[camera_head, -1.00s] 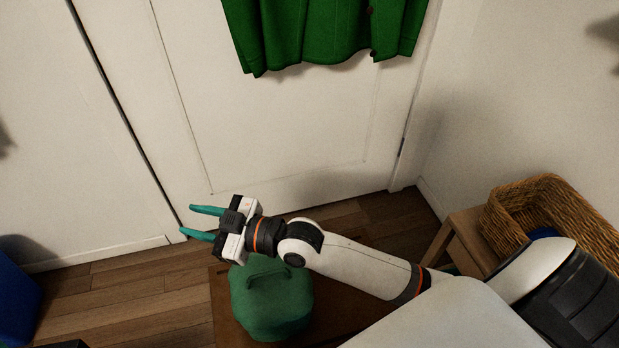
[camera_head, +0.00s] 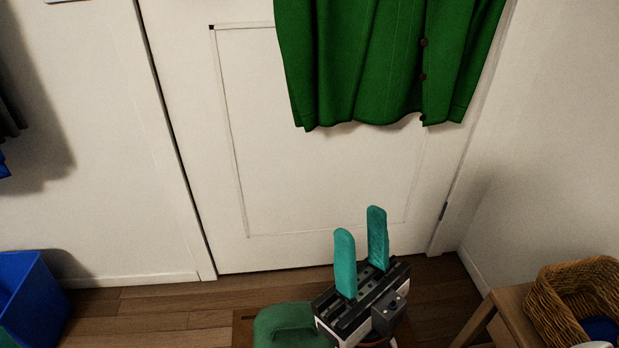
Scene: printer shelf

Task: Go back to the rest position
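My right gripper (camera_head: 360,250) is at the lower middle of the head view, with its two teal fingers pointing up the picture. The fingers are apart with nothing between them. Behind and to the left of the gripper's body is a green rounded object (camera_head: 284,326), partly hidden by the gripper and cut off by the bottom edge. My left gripper is not in view.
A white door (camera_head: 320,185) with a green garment (camera_head: 385,60) hanging on it stands ahead. A wicker basket (camera_head: 555,300) on a wooden stand (camera_head: 495,306) is at the lower right. A blue bin (camera_head: 38,305) is at the lower left. Wooden floor (camera_head: 150,318) shows between.

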